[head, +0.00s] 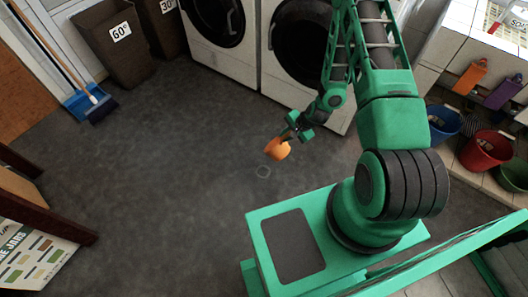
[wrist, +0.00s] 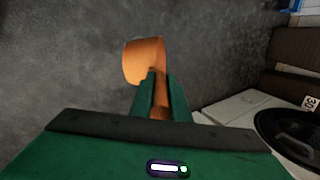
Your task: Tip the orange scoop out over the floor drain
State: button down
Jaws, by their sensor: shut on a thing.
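The orange scoop (head: 277,149) is in my gripper (head: 290,133), held above the dark floor near the middle of the head view. In the wrist view my gripper (wrist: 160,93) is shut on the scoop's handle, and the bowl of the scoop (wrist: 143,61) sticks out beyond the fingertips. I cannot tell whether anything is in the bowl. The drain is not seen in the wrist view.
Two white front-loading machines (head: 222,57) stand at the back. Dark bins (head: 117,62) marked with numbers are left of them. A broom and blue dustpan (head: 88,101) rest at the left. Blue and red buckets (head: 487,153) stand at the right. The floor around the drain is clear.

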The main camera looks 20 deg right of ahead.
jog(key=s+d+f+t+y+b, duration=0.5)
jog(key=s+d+f+t, duration=0.3)
jog(key=s+f, duration=0.4)
jog(key=shift+s+d+f+y, duration=0.2)
jog(key=shift+d+f+y, duration=0.4)
jog(key=shift+f+y, duration=0.1)
dwell(1.0)
jog(key=shift+f+t+b, duration=0.1)
jog(key=shift+t+b, duration=0.2)
jog(key=shift+b, duration=0.05)
dwell(0.4)
